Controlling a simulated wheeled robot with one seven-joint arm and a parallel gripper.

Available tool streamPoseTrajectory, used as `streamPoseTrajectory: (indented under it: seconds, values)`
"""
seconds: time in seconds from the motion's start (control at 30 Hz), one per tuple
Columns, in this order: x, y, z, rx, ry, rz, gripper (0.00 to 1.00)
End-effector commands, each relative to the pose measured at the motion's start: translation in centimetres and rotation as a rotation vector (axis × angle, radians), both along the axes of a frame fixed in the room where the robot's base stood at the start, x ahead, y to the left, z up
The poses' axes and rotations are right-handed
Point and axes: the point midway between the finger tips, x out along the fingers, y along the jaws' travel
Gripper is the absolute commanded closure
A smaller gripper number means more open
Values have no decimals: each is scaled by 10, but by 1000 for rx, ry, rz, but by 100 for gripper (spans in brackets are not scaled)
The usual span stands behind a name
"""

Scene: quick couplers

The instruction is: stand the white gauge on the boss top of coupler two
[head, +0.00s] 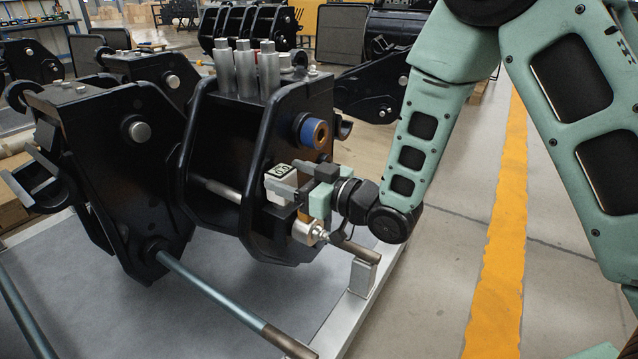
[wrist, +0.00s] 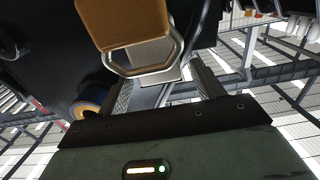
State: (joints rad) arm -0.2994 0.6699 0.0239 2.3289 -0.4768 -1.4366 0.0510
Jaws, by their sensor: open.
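The white gauge (head: 284,179) has a dark display reading about 0.0 and sits upright beside the near side plate of the middle black coupler (head: 220,135). My gripper (head: 290,181) reaches in from the right with its jaws open around or close beside the gauge; contact cannot be told. Below the gauge is a dark block, partly hidden, that may be the boss; whether the gauge rests on it is unclear. In the wrist view, a tan block with a pale metal rim (wrist: 130,25) lies near the open fingers (wrist: 160,95); I cannot tell what it is. No coupler number is legible.
A blue-ringed bushing (head: 313,131) juts from the plate just above my gripper. A brass-and-steel fitting (head: 310,233) sits just below. Another coupler (head: 120,170) stands at left. A long rod (head: 220,295) crosses the pallet in front.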

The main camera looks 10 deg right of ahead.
Motion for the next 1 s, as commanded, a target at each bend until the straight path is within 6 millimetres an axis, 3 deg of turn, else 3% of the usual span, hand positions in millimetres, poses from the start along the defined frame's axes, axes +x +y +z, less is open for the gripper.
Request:
streamPoseTrajectory:
  seconds: [0.37, 1.0]
  values:
    - [-60, -61, 1, 1, 6, -5, 33]
    - [-77, -77, 1, -13, 8, 0, 33]
